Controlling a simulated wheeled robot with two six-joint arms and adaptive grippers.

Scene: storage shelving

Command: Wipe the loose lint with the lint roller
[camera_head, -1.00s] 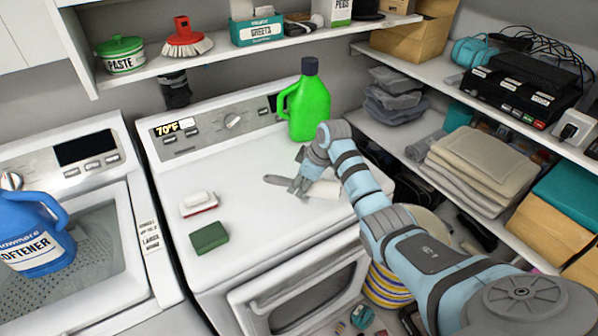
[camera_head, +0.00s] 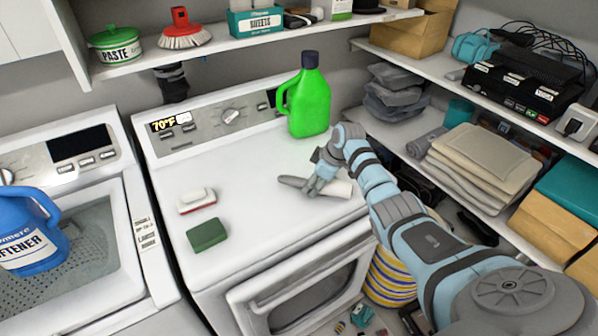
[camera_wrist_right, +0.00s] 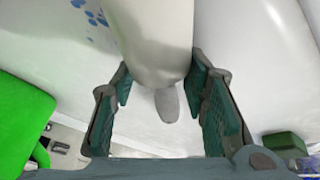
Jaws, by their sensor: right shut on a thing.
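My right gripper (camera_head: 322,182) is shut on the lint roller, low over the right part of the white dryer top (camera_head: 245,165). The lint roller has a white roll (camera_head: 340,189) pointing right and a grey handle (camera_head: 291,181) pointing left. In the right wrist view the white roll (camera_wrist_right: 155,40) lies between the two green-padded fingers (camera_wrist_right: 168,100), with the grey handle end (camera_wrist_right: 167,105) beyond it. Small blue specks of loose lint (camera_wrist_right: 95,14) lie on the white surface beside the roll. The head view does not show the lint. My left gripper is out of view.
A green bottle (camera_head: 309,102) stands behind the gripper, near the dryer's control panel. A green sponge (camera_head: 207,235) and a red-and-white brush (camera_head: 197,201) lie on the left. Shelving with folded cloths (camera_head: 480,160) borders the right. The dryer top's middle is clear.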

